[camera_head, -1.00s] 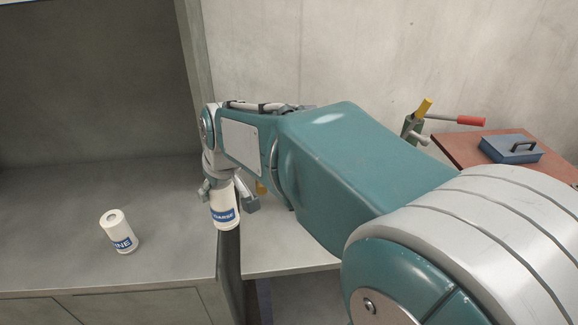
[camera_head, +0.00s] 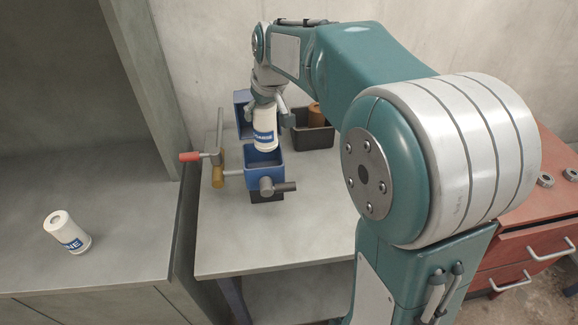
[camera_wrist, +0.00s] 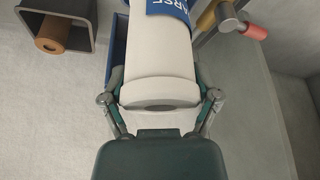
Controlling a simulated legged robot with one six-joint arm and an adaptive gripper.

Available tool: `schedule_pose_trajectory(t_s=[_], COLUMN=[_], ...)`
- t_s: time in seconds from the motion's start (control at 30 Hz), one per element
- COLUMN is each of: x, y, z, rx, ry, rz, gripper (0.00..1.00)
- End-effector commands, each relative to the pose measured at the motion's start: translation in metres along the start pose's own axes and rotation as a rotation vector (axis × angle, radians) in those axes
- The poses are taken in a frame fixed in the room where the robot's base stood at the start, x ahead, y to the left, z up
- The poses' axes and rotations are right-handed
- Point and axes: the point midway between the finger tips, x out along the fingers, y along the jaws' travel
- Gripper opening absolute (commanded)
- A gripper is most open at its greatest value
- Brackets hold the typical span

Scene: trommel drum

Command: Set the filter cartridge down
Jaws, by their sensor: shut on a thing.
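My gripper (camera_head: 268,104) is shut on a white filter cartridge (camera_head: 265,136) with a blue label, partly readable as "…ARSE". The cartridge hangs below the gripper, nearly upright, over or just behind an open blue box (camera_head: 265,181) on the grey table. I cannot tell whether it touches the box. In the wrist view the held cartridge (camera_wrist: 160,58) fills the middle between the fingers, and its label is partly cut off. A second white cartridge (camera_head: 67,232), with a blue label ending in "NE", stands on the grey ledge at left.
A red-handled lever (camera_head: 190,156) and a grey rod stand around the box. A dark bin (camera_head: 314,138) holding a brown cylinder (camera_head: 316,115) sits behind, right. The front of the grey table (camera_head: 235,245) is clear. A red drawer cabinet (camera_head: 519,260) is at right.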

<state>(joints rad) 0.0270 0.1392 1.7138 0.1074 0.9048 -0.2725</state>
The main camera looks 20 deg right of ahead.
Motion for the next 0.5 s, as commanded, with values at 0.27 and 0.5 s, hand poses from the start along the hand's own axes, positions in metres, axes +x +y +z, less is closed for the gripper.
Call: schedule_pose_trajectory(t_s=[0.27, 0.5], x=[0.043, 0.064], y=[-0.004, 0.005], z=[0.017, 0.027], rx=[-0.003, 0.001], ry=[-0.004, -0.001], rz=[-0.001, -0.006], gripper=[0.24, 0.24])
